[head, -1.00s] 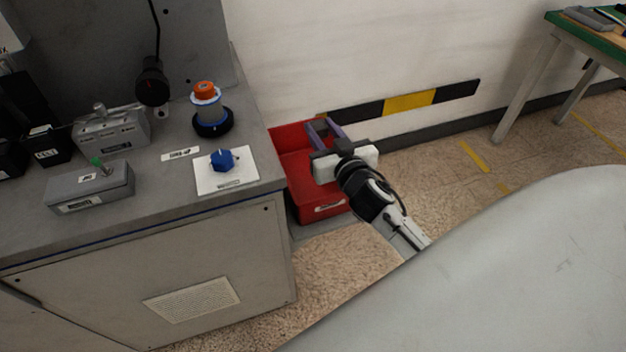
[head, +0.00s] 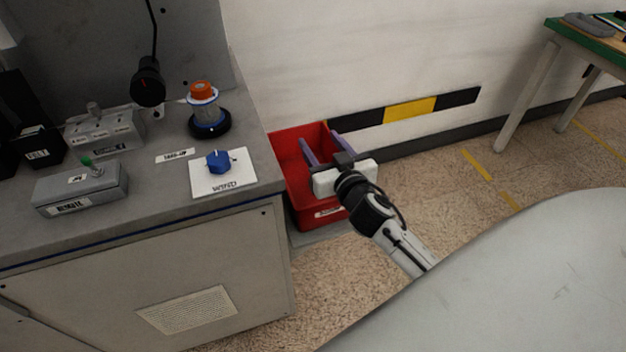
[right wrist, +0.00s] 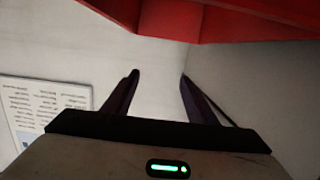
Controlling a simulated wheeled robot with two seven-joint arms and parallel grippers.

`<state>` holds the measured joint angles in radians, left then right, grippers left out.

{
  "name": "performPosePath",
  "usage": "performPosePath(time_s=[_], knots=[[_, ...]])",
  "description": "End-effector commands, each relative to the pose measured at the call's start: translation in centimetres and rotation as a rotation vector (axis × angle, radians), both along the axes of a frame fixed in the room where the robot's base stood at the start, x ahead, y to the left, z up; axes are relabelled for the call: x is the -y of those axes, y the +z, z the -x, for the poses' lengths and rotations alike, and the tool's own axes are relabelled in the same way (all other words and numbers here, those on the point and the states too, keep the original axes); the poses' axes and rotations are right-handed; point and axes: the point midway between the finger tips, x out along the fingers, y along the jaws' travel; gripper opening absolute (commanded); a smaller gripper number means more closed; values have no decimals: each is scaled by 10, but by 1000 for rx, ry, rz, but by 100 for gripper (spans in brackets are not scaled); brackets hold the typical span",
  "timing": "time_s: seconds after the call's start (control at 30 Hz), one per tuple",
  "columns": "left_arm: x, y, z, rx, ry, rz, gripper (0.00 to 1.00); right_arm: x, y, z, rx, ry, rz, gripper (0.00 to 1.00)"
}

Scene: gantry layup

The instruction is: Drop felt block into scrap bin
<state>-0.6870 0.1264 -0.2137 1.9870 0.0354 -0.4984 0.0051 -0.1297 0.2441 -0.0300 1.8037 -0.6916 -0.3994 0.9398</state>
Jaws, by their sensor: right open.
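The red scrap bin (head: 290,178) stands on the floor against the wall, right of the grey cabinet. My right gripper (head: 318,138) is over the bin's back right part, its two purple-grey fingers spread with nothing seen between them. In the right wrist view the fingers (right wrist: 159,74) are apart and empty, and red bin walls (right wrist: 235,22) cross the top. I see no felt block in any view; part of the bin's inside is hidden behind my gripper. My left gripper is not in view.
The grey cabinet top (head: 140,195) holds a blue knob on a white plate (head: 222,172), a beacon with an orange top (head: 206,108), switch boxes and a black holder labelled FELT (head: 38,148). A green-topped table (head: 590,35) stands far right. Floor between is open.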

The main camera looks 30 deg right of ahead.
Motion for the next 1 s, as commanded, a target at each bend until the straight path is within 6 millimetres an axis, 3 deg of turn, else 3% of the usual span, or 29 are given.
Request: performPosePath(time_s=[0.17, 0.5, 0.7, 1.0], knots=[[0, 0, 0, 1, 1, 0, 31, -2, 0, 6, -2, 1, -2, 52], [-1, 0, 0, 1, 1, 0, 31, -16, 8, 67, -3, -2, -5, 52], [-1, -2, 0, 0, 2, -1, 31, -22, 13, 93, -1, 0, -2, 52], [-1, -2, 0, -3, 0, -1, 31, -24, 16, 99, 1, 0, 1, 52]])
